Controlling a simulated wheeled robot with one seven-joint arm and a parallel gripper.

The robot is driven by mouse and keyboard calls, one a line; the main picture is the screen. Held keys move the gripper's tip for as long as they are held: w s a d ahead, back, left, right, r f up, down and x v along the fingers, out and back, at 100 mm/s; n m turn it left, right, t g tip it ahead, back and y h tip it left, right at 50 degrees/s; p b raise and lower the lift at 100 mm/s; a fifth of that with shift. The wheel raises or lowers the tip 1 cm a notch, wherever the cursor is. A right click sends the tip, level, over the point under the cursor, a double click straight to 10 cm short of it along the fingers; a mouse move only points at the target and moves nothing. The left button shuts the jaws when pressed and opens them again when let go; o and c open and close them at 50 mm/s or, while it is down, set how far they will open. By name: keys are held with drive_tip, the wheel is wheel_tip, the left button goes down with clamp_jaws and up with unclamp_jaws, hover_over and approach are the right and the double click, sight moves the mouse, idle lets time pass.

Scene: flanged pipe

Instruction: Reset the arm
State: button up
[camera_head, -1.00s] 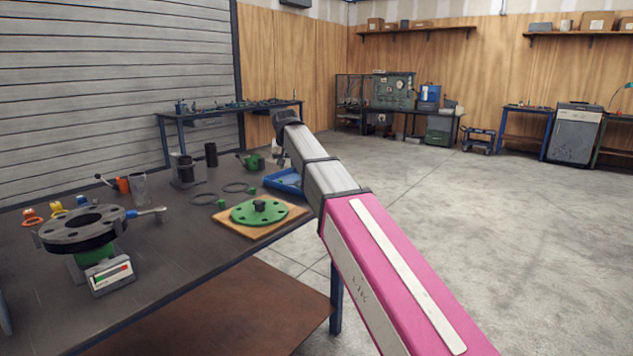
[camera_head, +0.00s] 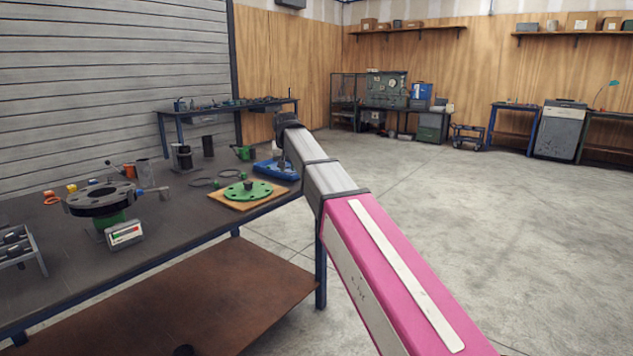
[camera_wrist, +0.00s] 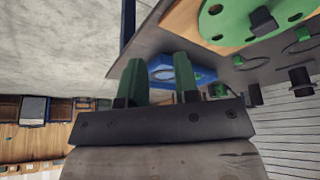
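My arm, pink and grey, stretches from the lower right of the head view over to the far right corner of the workbench. My gripper (camera_head: 281,160) points down at its end, small and partly dark against the blue tray there. In the wrist view my gripper (camera_wrist: 158,72) shows two green fingers standing apart with a gap between them. Nothing is seen held between the fingers. The blue tray (camera_wrist: 207,74) shows behind and between them.
The workbench (camera_head: 190,215) carries a green flange (camera_head: 240,191) on a wooden board, a dark flanged ring (camera_head: 100,199) on a green stand, a small meter (camera_head: 124,235), cups and gasket rings. A grey rack (camera_head: 30,262) stands at the left. Open concrete floor (camera_head: 440,210) lies to the right.

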drive_tip(key=s+d+f+g, duration=0.1)
drive_tip(key=s+d+f, duration=0.5)
drive_tip(key=f, duration=0.4)
drive_tip(key=s+d+f+g, duration=0.1)
drive_tip(key=s+d+f, duration=0.4)
drive_tip(key=d+f, duration=0.5)
drive_tip(key=s+d+f+g, duration=0.1)
drive_tip(key=s+d+f, duration=0.45)
drive_tip(key=f, duration=0.55)
drive_tip(key=s+d+f+m+g, duration=0.1)
drive_tip(key=s+d+f, duration=0.6)
drive_tip(key=s+f, duration=0.2)
drive_tip(key=shift+s+d, duration=0.35)
drive_tip(key=shift+s, duration=0.7)
drive_tip(key=shift+f, duration=0.1)
